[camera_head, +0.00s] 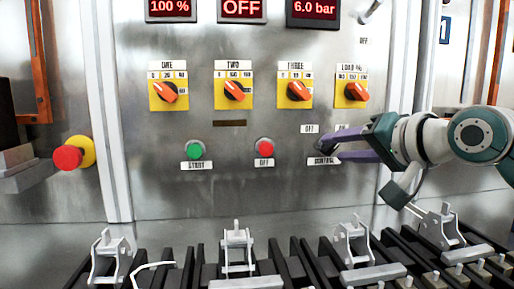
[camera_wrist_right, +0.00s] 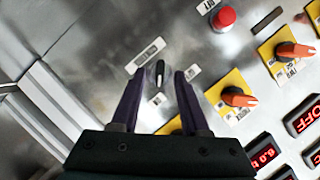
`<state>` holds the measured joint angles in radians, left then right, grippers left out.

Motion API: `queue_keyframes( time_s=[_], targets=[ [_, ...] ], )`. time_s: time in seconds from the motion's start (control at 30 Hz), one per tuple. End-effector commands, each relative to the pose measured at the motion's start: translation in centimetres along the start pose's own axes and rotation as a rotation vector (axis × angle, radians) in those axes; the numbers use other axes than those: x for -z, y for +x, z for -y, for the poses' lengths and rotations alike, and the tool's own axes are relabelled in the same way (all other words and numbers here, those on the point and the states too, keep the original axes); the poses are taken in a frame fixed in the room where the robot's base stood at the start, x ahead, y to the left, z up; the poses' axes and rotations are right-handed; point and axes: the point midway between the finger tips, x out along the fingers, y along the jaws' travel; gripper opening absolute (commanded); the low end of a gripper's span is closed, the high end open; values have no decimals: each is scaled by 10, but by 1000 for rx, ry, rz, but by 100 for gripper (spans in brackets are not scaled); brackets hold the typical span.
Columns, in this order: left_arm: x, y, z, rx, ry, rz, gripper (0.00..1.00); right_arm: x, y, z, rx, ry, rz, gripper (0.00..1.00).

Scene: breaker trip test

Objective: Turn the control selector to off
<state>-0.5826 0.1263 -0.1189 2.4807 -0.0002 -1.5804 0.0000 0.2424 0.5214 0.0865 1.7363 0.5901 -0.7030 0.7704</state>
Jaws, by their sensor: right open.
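The control selector (camera_head: 322,149) is a small dark knob on the steel panel, above the CONTROL label (camera_head: 322,161). An OFF label (camera_head: 309,129) sits to its upper left. In the right wrist view the selector (camera_wrist_right: 158,77) is a black knob with a white line, lying between the fingertips of my right gripper (camera_wrist_right: 158,75). The gripper is open, with a gap on both sides of the knob. In the head view my right gripper (camera_head: 328,147) reaches in from the right and partly covers the selector and a second label. My left gripper is not in view.
A green START button (camera_head: 195,150) and a red OFF button (camera_head: 264,147) are left of the selector. Several orange knobs on yellow plates, such as the rightmost (camera_head: 356,91), line the panel above. A red emergency button (camera_head: 68,157) is far left. Metal clamps (camera_head: 354,241) stand below.

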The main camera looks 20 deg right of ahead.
Motion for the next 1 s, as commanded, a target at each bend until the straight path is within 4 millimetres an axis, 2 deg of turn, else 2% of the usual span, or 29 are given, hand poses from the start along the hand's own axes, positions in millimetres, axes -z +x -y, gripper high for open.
queue_keyframes(
  time_s=[0.13, 0.4, 0.8, 1.0],
  targets=[
    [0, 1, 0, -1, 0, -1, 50, 0, 8, 0, 0, 0, 1, 45],
    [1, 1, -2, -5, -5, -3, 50, 0, 10, 0, 0, -1, 0, 45],
    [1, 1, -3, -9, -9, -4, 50, 0, 9, 0, -1, -1, 1, 1],
    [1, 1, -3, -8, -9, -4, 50, 0, 9, 0, -1, -1, 1, 0]
  ],
)
